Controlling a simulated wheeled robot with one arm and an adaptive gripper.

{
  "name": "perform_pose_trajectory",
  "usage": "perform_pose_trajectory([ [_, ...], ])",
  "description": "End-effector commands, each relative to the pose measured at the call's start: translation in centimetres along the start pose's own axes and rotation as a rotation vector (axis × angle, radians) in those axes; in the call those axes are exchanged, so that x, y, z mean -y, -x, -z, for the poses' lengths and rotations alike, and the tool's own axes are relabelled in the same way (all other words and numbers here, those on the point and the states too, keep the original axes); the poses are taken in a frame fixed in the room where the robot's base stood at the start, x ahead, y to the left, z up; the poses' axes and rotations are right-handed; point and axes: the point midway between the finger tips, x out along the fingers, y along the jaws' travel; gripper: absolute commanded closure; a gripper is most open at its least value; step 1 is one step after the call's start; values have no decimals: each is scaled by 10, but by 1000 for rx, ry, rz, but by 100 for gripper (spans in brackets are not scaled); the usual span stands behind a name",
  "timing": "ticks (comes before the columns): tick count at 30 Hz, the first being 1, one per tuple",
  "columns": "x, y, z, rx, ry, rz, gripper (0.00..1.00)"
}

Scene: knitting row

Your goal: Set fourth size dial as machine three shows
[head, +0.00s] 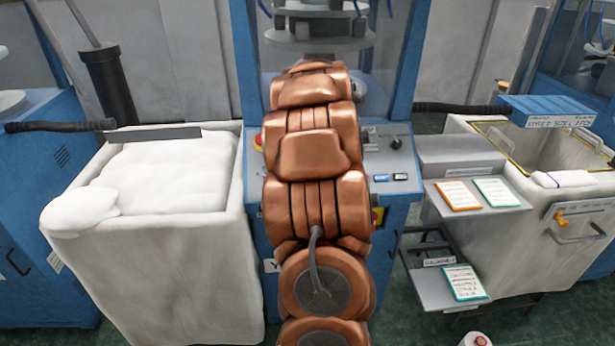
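My copper arm rises through the middle of the head view and covers much of the control panel of the blue machine (398,72) in front of me. My gripper does not show; it is hidden or out of the picture. On the bare right part of the grey panel (401,163) a small black knob (396,142) shows, with a blue display (381,178) and a dark-and-white display (400,177) below it. I cannot tell whether the knob is a size dial, and its setting is too small to read. I cannot tell which machine is the third or fourth.
A white bin (175,250) full of white fabric stands left. At right, grey shelves hold an orange-edged card (458,195), a green-edged card (497,192) and a lower card (464,282). Beyond is a pale bin (530,250) with a blue labelled box (546,110) above.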

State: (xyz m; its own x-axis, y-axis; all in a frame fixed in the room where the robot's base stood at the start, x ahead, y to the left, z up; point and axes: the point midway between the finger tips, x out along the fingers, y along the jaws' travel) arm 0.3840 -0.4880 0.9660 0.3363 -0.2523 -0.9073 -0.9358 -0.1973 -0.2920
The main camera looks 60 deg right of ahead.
Motion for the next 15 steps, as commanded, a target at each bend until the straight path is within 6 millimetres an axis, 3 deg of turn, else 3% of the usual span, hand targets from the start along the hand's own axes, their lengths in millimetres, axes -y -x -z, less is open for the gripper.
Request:
perform_pose_trajectory([
  [15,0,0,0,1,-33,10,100],
])
